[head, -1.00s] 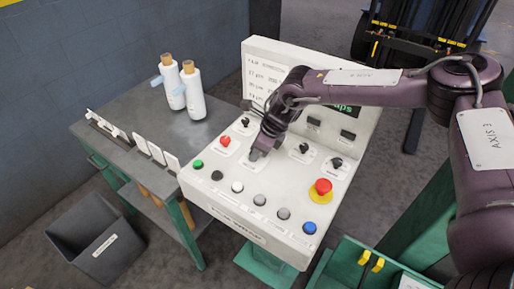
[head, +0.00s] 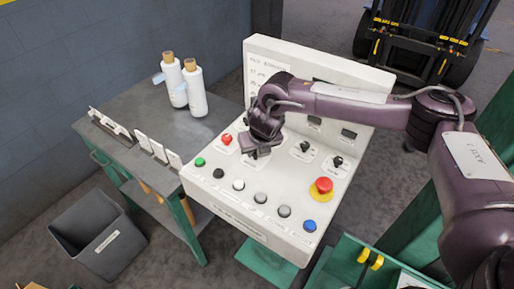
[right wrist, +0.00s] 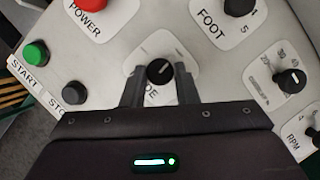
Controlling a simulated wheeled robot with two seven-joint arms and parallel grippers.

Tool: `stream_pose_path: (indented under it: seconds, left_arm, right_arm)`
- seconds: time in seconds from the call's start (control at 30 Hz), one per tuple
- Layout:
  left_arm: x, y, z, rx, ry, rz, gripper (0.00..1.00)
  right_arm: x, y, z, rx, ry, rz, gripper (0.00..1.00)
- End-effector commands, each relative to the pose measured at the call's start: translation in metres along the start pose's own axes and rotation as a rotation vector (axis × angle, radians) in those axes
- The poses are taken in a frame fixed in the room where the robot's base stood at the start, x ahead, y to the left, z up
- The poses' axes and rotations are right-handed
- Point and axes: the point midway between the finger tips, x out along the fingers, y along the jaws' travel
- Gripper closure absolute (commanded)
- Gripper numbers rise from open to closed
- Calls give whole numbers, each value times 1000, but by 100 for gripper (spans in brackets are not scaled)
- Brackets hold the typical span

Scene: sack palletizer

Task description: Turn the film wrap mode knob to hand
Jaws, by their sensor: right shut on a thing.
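The mode knob (right wrist: 159,71) is a small black rotary knob with a pale pointer line, on a white plate whose label is partly covered, with "DE" readable. In the right wrist view the pointer leans up and slightly right. My right gripper (right wrist: 160,78) has one finger on each side of this knob and is shut on it. In the head view my right gripper (head: 258,152) is down at the sloped panel (head: 215,200), and it hides the knob. My left gripper is not in view.
A red power knob (head: 226,139), black knobs (head: 303,147) to the right, and a row of coloured buttons with a red emergency stop (head: 323,186) surround the gripper. A grey workbench (head: 140,110) with two white bottles (head: 195,90) stands left. A grey bin (head: 95,235) is on the floor.

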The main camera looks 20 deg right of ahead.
Motion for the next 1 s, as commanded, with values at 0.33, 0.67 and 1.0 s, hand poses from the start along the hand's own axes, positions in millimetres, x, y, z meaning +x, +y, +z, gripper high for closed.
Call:
stream_pose_path:
  seconds: [0.33, 0.67, 1.0]
  left_arm:
    - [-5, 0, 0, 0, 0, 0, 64]
    - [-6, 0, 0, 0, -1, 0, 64]
    - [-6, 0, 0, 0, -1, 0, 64]
  right_arm:
    - [-1, 1, 3, 125, -4, -50, 96]
    - [-1, 1, 3, 145, -6, -59, 96]
    - [-1, 1, 2, 143, -5, -58, 56]
